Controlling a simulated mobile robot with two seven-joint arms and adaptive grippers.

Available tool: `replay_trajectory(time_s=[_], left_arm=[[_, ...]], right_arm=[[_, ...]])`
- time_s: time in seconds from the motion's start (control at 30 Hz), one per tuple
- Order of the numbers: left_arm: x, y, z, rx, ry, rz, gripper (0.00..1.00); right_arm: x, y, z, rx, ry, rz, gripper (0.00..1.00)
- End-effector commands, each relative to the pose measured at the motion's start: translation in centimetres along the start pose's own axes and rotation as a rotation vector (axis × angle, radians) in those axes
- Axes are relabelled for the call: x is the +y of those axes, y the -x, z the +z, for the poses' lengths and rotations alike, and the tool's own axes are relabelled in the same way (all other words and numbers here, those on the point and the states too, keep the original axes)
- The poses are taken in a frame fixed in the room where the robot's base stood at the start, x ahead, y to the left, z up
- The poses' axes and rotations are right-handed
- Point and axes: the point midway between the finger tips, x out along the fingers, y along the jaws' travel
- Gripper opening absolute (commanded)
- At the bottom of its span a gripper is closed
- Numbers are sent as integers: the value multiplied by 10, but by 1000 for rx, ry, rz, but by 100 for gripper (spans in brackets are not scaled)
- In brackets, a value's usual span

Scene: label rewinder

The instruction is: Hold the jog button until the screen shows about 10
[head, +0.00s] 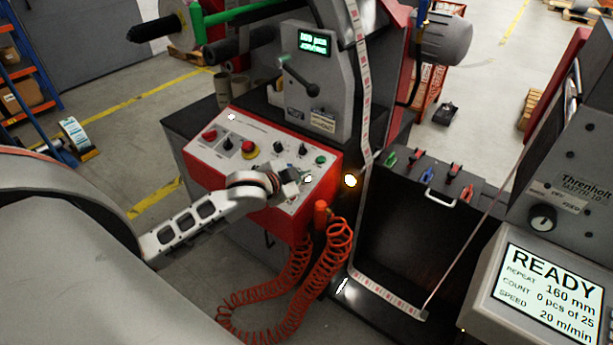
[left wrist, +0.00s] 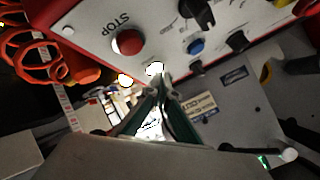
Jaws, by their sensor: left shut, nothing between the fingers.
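The control panel (head: 240,125) is a light sloped face with a red surround, knobs and coloured buttons. My left gripper (head: 302,179) is shut and empty, its fingertips at the panel's lower right part. In the left wrist view the closed fingertips (left wrist: 160,82) are at a bright white lit button (left wrist: 155,68); I cannot tell whether they press it, and no jog label is readable. The small green-lit screen (head: 313,42) shows a "pcs" count with blurred digits. My right gripper is not in view.
A larger screen (head: 545,292) at right reads READY, 160 mm, 0 pcs of 25, 20 m/min. A coiled orange hose (head: 300,280) hangs below the panel. A printed label strip (head: 362,90) runs down past the panel's right side. A black lever (head: 300,78) stands above.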

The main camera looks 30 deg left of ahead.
Motion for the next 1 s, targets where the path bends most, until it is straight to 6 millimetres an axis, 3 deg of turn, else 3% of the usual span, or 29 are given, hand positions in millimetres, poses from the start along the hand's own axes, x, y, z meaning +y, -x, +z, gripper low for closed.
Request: replay_trajectory(time_s=[0.77, 1.0], left_arm=[[-10, 13, -10, 0, 0, -1, 0], [-21, 27, -20, 1, -1, -1, 0]], right_arm=[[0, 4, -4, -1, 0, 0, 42], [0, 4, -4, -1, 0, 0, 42]])
